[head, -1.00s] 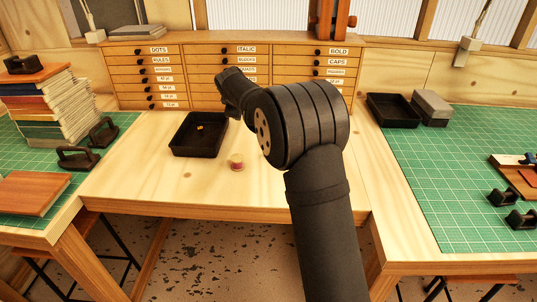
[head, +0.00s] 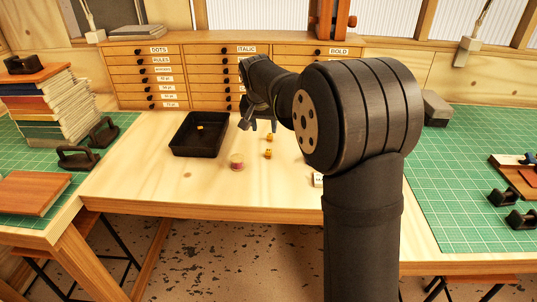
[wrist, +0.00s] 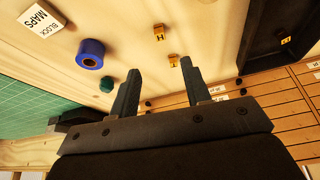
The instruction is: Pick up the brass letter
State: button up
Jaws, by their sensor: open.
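Two small brass letters lie on the bare wooden table right of the black tray: one nearer the cabinet (head: 269,137) and one nearer the front edge (head: 268,153). Brass letters also show in the wrist view, one beyond my fingertips (wrist: 174,59) and one farther up the picture (wrist: 158,31). Another brass letter (head: 200,128) lies in the black tray (head: 186,149); it also shows in the wrist view (wrist: 286,40). My gripper (head: 262,127) is open and empty, close to the loose letters on their cabinet side. It also shows in the wrist view (wrist: 160,65).
A blue roll (wrist: 90,53), a green roll (wrist: 106,81) and a "BLOCK MAPS" card (wrist: 46,18) lie left in the wrist view. The drawer cabinet (head: 150,75) closes off the back.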

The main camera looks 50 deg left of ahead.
send_over(268, 151)
jog(key=s+d, duration=0.2)
jog(key=f, duration=0.9)
jog(key=shift+a, duration=0.25)
jog(key=shift+x, duration=2.75)
jog(key=shift+w+r, duration=0.15)
grip_shut()
